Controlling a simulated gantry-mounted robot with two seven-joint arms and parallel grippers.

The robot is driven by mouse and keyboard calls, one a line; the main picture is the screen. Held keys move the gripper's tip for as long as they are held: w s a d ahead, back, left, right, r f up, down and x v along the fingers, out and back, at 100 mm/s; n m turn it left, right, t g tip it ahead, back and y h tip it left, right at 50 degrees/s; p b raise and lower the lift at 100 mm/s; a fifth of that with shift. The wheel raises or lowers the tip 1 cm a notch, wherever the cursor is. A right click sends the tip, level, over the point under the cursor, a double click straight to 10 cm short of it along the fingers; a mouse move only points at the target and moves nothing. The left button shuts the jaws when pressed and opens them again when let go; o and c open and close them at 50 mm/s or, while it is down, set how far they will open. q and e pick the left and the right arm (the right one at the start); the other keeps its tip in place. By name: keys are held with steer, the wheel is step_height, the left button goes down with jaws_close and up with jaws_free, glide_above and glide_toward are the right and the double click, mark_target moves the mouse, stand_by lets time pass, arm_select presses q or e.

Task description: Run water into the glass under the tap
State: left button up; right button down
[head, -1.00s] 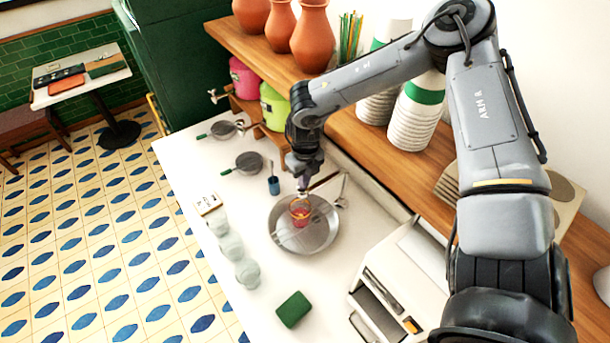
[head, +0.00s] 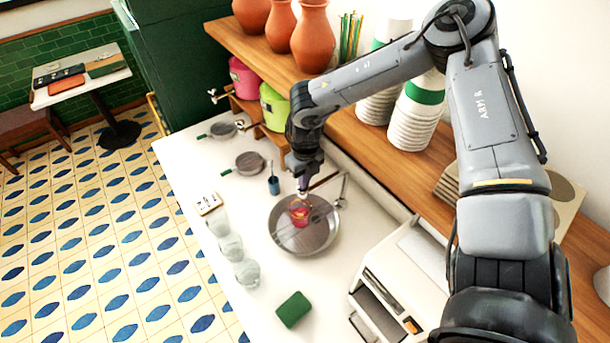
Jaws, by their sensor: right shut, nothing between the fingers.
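A small glass (head: 300,217) with a red-orange tint stands in a round metal basin (head: 325,236) set in the white counter. My right gripper (head: 303,188) points down just above and behind the glass; its fingers are small here and look closed with nothing between them. A thin brownish bar, perhaps the tap (head: 324,181), reaches out beside the gripper, partly hidden by it. A metal piece (head: 342,191) stands at the basin's back right. I cannot make out a water stream. My left gripper is not in view.
Several clear glasses (head: 231,247) line the counter's left edge. A green sponge (head: 293,309) lies in front of the basin, a white appliance (head: 390,290) to its right. Small pans (head: 249,163) and a blue cup (head: 273,185) are behind. A wooden shelf (head: 345,128) bounds the back.

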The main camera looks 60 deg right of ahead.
steer(key=shift+s+d+f, duration=0.1)
steer(key=shift+s+f, duration=0.25)
steer(key=shift+f, duration=0.3)
steer(key=shift+w+r+p, duration=0.15)
steer(key=shift+r+p, duration=0.2)
steer(key=shift+r, duration=0.15)
step_height(320, 180, up, 5)
steer(key=p, duration=0.3)
steer(key=shift+w+f, duration=0.1)
steer(key=shift+f, duration=0.05)
step_height(320, 180, up, 10)
steer(key=b, duration=0.2)
steer(key=shift+f+b, duration=0.2)
steer(key=shift+b, duration=0.2)
